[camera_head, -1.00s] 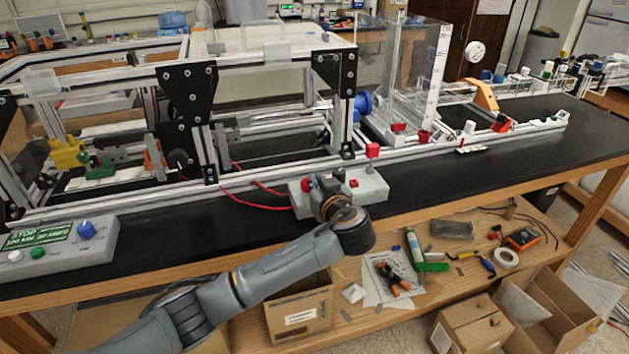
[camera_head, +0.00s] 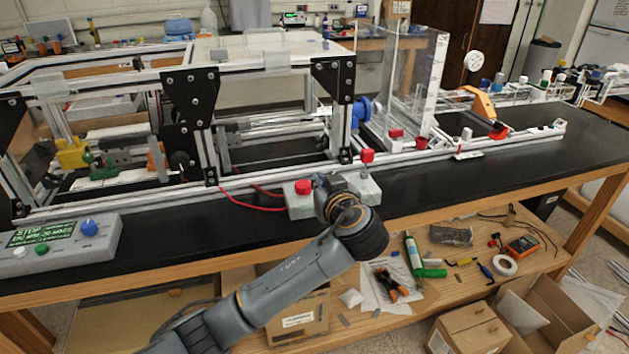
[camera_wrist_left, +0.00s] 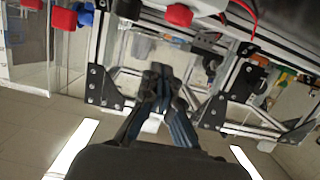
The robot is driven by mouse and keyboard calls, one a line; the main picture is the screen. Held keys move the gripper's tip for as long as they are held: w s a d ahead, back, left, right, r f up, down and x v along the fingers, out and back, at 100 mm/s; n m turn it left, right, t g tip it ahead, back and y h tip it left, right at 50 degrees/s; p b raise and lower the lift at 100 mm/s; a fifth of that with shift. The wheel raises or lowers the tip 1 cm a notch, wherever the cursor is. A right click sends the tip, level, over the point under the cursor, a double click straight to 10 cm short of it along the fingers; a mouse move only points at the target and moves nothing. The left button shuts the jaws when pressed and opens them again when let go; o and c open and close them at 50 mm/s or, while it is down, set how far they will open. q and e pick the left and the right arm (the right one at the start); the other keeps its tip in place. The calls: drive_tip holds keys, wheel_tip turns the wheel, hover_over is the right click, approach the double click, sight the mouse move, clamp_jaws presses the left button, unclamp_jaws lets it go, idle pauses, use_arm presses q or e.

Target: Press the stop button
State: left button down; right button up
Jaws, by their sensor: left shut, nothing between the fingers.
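A red button (camera_head: 304,187) sits on top of the left end of a light grey box (camera_head: 300,208) at the table's front edge. My left gripper (camera_head: 333,184) is shut and empty, just right of the red button and in front of the box, hiding the box's middle. I cannot tell whether it touches the box. In the left wrist view the shut fingers (camera_wrist_left: 160,80) point up the picture, below the red button (camera_wrist_left: 180,14), with a visible gap in the picture. My right gripper is not in view.
A red knob (camera_head: 367,156) stands just behind the box's right end. The aluminium frame (camera_head: 262,181) runs behind the box. A control panel (camera_head: 60,246) with a lit display stands at the left. Black tabletop (camera_head: 450,184) is clear to the right.

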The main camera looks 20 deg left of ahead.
use_arm(q)
drive_tip(key=v, duration=0.4)
drive_tip(key=shift+w+d+r, duration=0.1)
drive_tip(key=shift+r, duration=0.05)
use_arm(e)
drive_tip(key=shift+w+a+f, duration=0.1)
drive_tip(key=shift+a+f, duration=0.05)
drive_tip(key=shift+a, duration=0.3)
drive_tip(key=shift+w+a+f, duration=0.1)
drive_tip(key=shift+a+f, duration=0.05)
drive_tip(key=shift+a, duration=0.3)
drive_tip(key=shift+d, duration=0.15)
